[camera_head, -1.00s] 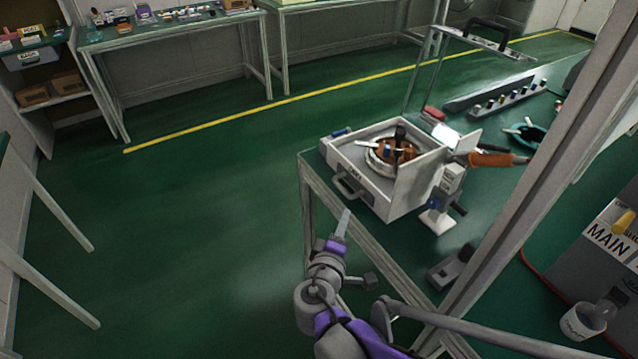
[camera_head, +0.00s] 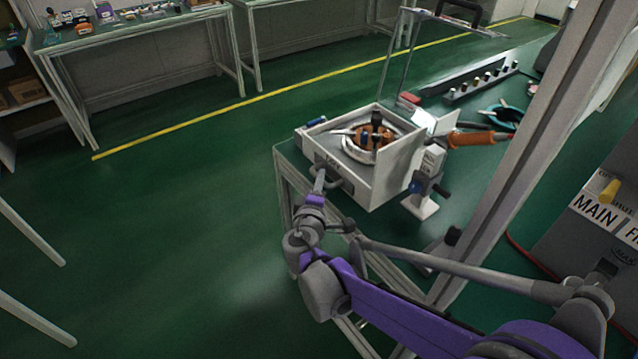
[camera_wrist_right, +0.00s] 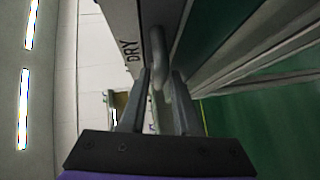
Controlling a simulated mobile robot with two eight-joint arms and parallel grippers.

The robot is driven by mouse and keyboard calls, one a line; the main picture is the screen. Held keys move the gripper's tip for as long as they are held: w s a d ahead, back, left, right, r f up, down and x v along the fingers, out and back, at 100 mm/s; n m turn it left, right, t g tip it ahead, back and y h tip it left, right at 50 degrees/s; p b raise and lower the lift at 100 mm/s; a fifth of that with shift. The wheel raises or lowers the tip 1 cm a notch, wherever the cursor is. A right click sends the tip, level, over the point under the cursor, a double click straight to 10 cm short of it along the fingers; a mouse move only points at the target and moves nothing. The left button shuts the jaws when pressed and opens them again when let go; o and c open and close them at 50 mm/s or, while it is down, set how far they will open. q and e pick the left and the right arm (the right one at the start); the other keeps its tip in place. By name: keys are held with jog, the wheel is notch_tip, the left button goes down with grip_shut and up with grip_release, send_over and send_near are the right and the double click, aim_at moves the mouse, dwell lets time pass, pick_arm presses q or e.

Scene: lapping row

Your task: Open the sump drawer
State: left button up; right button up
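The grey box-shaped unit (camera_head: 371,187) stands at the near left corner of the green bench. Its front face carries a dark bar handle (camera_head: 334,177), with lettering beside it. The front looks flush with the box, with no gap that I can make out. My right gripper (camera_head: 320,176) is at this handle. In the right wrist view, the gripper (camera_wrist_right: 160,88) is open, with its two fingers on either side of the handle (camera_wrist_right: 160,50). Whether either finger touches the bar is unclear. The word DRY (camera_wrist_right: 130,50) shows on the front panel. My left gripper is out of view.
A round ring with orange parts (camera_head: 374,139) sits in the open top of the unit. An orange-handled tool (camera_head: 470,139) lies to its right. A slanting grey post (camera_head: 520,140) stands right of my arm. The green floor left of the bench is clear.

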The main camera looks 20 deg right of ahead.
grip_shut()
dwell(1.4)
